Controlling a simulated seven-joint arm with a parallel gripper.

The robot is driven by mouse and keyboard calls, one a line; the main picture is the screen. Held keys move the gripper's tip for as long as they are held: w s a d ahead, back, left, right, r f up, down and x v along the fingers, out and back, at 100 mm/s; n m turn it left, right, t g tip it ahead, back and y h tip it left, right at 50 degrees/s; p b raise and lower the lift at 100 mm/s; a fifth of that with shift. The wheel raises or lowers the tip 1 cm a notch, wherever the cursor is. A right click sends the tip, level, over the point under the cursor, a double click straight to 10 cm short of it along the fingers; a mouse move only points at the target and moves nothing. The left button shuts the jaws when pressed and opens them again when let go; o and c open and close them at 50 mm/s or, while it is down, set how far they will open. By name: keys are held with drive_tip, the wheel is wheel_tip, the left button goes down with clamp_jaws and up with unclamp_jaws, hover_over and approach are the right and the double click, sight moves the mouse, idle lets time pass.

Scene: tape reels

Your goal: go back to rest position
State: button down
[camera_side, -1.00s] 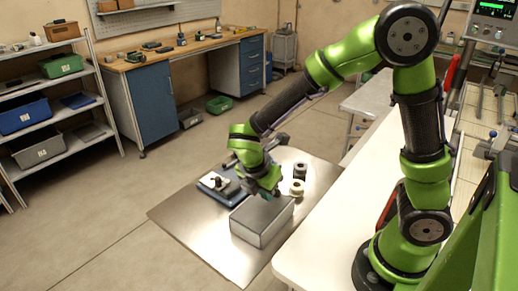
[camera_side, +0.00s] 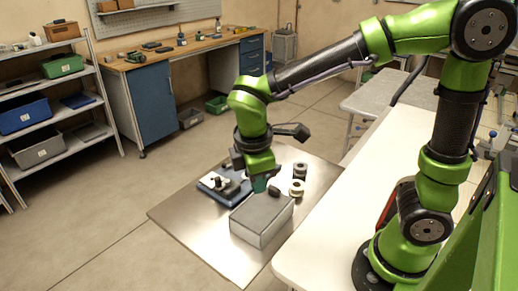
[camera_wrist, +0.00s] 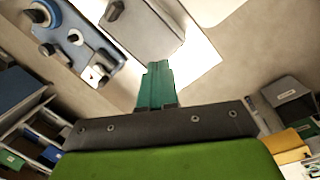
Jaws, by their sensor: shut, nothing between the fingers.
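My gripper (camera_side: 260,184) hangs above the far left part of the grey box (camera_side: 262,218), pointing down. Its teal fingers (camera_wrist: 156,88) are together and empty in the wrist view. The grey box stands on a metal plate (camera_side: 190,232) and also shows at the top of the wrist view (camera_wrist: 150,28). A blue fixture (camera_side: 222,188) with white and dark parts sits left of the box; it also shows at upper left in the wrist view (camera_wrist: 82,50).
A white table (camera_side: 350,205) runs along the right beside my arm. A shelf with bins (camera_side: 45,118) and a workbench (camera_side: 180,50) stand farther back. The floor between them and the plate is clear.

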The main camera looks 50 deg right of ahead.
drive_tip(key=s+d+r+m+t+y, duration=0.4)
drive_tip(key=r+m, duration=0.4)
drive_tip(key=m, duration=0.7)
drive_tip(key=s+d+t, duration=0.1)
drive_tip(key=s+t, duration=0.1)
drive_tip(key=shift+s+d+t, duration=0.2)
drive_tip(key=shift+d+t, duration=0.1)
